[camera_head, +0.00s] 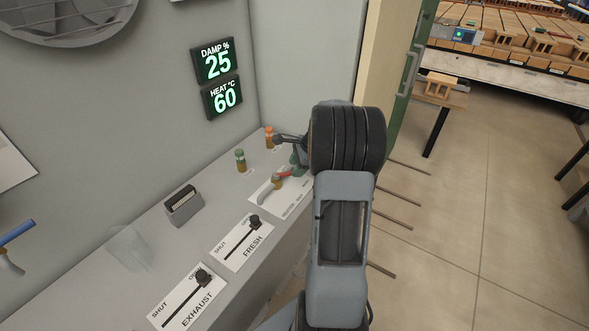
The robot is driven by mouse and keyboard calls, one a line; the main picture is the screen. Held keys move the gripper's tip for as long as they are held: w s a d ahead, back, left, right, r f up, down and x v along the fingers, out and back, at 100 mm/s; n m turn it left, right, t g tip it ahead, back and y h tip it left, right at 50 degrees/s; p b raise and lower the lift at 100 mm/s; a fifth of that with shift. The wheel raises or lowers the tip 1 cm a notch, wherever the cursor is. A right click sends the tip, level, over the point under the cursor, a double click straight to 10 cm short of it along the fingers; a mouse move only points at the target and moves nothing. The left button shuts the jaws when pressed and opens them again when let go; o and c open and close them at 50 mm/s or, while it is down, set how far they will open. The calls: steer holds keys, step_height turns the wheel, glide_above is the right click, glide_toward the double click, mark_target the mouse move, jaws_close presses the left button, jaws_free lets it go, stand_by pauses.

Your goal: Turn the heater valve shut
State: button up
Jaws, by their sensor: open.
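The heater valve has a red lever handle (284,175) on a brass-coloured body, over a white label plate (268,199) at the far end of the grey ledge. The label's writing is too small and covered to read. My gripper (287,150) is open and empty, just beyond and above the red lever. My own arm hides part of the gripper and the right side of the plate. I cannot tell whether a finger touches the lever. The wall display reads HEAT 60 (223,98).
A DAMP display (213,62) reads 25. On the ledge stand a green-topped piece (240,160), an orange-topped piece (269,138) and a grey holder (183,206). FRESH (254,222) and EXHAUST (203,277) sliders sit nearer. A green door edge (413,65) stands right; open floor lies beyond.

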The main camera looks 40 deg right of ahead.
steer(key=shift+x, duration=1.05)
jaws_close()
